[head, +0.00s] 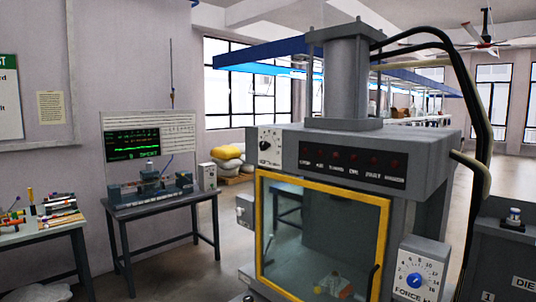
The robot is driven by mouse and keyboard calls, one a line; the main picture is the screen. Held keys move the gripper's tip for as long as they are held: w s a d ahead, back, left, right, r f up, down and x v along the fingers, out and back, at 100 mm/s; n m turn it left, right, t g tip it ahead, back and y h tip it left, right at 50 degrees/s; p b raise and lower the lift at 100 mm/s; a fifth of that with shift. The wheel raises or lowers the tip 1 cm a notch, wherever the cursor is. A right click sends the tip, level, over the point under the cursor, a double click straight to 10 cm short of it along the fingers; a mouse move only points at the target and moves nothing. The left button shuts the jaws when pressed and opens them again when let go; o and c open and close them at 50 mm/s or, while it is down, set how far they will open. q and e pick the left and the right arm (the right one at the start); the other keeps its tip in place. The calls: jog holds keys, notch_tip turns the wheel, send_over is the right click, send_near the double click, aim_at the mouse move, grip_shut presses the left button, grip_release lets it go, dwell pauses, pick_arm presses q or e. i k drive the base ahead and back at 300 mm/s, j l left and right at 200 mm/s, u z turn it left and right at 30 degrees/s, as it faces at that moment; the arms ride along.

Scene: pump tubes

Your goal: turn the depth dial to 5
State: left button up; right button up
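A grey press machine (410,153) fills the right half of the head view. A white dial plate with a black knob (264,145) is on its upper front left; its label and setting are too small to read. A second white dial plate with a blue knob (414,280) is at the lower right. It is labelled FORCE, with numbers around the knob; the rest of the label is cut off or unclear. No dial in view is readably labelled depth. Neither of my grippers is in view.
A yellow-framed clear door (262,232) covers the press front. A row of red buttons (352,159) is above it. A workbench (165,207) with a green-text screen (132,144) stands left. A grey cabinet (505,250) is at right. Floor shows between bench and press.

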aim_at(264, 145)
jog(key=i+j, duration=0.2)
jog(key=i+j+z, duration=0.15)
jog(key=j, duration=0.3)
jog(key=i+j, duration=0.25)
jog(key=i+j+z, duration=0.1)
jog(key=j, duration=0.35)
jog(key=i+j+z, duration=0.1)
jog(key=i+j, duration=0.35)
jog(key=j, duration=0.25)
jog(key=i+j+z, duration=0.1)
jog(key=j, duration=0.3)
jog(key=i, duration=0.05)
